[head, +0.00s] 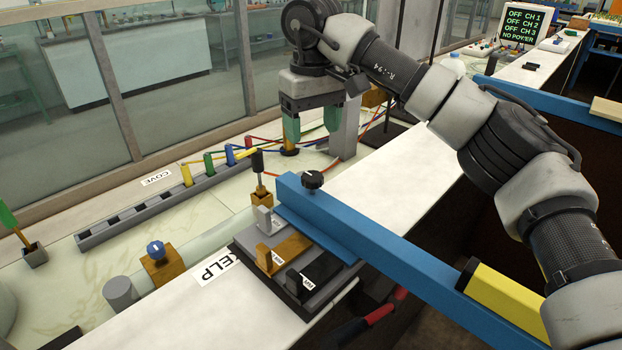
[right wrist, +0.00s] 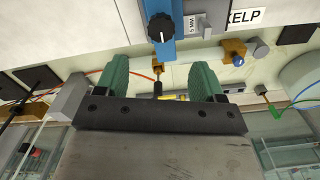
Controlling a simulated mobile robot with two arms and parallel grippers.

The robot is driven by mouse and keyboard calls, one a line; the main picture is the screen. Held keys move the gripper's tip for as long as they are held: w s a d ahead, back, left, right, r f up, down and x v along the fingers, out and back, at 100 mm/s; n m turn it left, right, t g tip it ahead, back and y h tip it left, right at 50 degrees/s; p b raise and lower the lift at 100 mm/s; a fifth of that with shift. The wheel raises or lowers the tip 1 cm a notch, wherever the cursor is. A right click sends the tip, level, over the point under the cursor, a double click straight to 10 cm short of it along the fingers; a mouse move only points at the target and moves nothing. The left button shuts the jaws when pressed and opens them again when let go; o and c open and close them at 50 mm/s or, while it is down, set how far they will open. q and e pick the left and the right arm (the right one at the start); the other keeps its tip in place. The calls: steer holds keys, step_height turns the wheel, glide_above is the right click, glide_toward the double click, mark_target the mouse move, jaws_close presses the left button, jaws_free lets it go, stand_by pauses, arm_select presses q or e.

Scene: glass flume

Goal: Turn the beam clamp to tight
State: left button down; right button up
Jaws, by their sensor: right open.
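The beam clamp appears to be the black round knob (head: 312,180) with a small white mark on top of the blue beam (head: 380,240). In the right wrist view the dark knob (right wrist: 160,27) shows beyond the fingertips, on the blue beam's end. My right gripper (head: 311,128) has green fingers, spread apart and empty, and hangs behind the knob, above the flume side. In its wrist view the gripper (right wrist: 161,72) is apart from the knob. My left gripper is not in view.
A brass valve with an upright black handle (head: 258,162) stands just left of the knob. Stepped blocks (head: 285,250) sit beside the beam. A grey rack (head: 160,205) with coloured plugs and cables lies at left. A grey post (head: 347,130) stands near my right gripper.

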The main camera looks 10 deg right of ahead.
mark_target(313, 176)
step_height(313, 176, down, 10)
steer(key=shift+s+r+p, duration=0.1)
steer(key=shift+p, duration=0.4)
steer(key=c, duration=0.9)
